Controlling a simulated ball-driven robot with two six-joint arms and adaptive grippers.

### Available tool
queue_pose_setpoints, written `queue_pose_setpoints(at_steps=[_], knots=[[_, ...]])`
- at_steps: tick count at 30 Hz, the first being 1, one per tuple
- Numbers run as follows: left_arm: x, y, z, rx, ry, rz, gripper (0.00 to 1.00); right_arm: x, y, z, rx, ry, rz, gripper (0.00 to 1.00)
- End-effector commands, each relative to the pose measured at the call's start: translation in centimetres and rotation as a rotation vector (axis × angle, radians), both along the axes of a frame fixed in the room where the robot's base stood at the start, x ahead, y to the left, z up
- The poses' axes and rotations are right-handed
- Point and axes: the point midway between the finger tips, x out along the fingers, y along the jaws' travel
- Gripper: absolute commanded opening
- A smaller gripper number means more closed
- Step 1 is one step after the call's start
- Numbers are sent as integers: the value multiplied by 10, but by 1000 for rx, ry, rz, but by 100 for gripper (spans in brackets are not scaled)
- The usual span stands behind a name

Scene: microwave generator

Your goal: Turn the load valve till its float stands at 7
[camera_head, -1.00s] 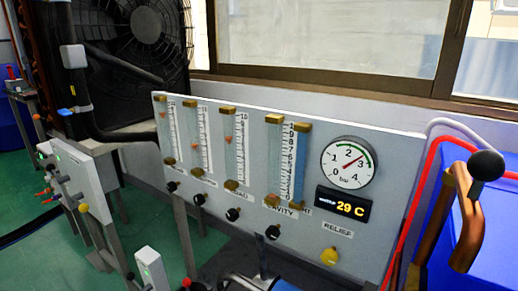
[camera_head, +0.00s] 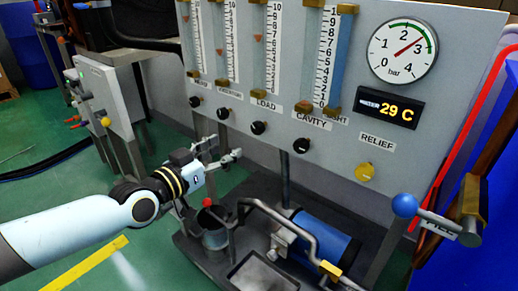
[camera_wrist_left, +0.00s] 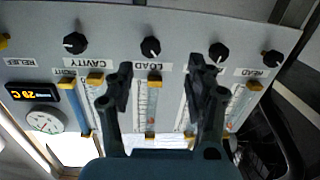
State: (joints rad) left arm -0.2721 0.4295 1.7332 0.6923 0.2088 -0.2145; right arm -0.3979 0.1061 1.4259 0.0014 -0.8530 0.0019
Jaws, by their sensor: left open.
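The load valve (camera_head: 258,128) is a black knob below the LOAD label, on the grey panel. Its scaled tube (camera_head: 272,50) stands above it, with a small reddish float (camera_head: 257,38) in the upper part; the exact number beside it is too small to read. My left gripper (camera_head: 220,151) is open and empty, in front of and below the panel, left of and lower than the load valve. In the left wrist view, upside down, the load valve (camera_wrist_left: 150,46) shows beyond and between the two open fingers (camera_wrist_left: 162,85), apart from them. My right gripper is not in view.
Other black knobs flank it: the cavity knob (camera_head: 301,145) to the right and another knob (camera_head: 223,113) to the left. The yellow relief knob (camera_head: 365,172) is farther right. A bent pipe (camera_head: 290,222) and blue cylinder (camera_head: 325,238) stand below the panel.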

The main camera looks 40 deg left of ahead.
Motion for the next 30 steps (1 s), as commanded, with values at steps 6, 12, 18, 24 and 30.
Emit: queue_pose_setpoints(at_steps=[6, 12, 18, 24, 30], knots=[[12, -7, 9, 23, -69, -70, 55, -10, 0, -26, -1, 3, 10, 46], [27, -8, 10, 23, -71, -67, 55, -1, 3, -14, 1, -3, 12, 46], [62, -11, 8, 23, -71, -67, 55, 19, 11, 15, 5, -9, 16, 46], [94, -14, 9, 22, -70, -67, 55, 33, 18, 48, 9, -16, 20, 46], [116, -15, 9, 24, -67, -68, 55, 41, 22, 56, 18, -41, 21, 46]])
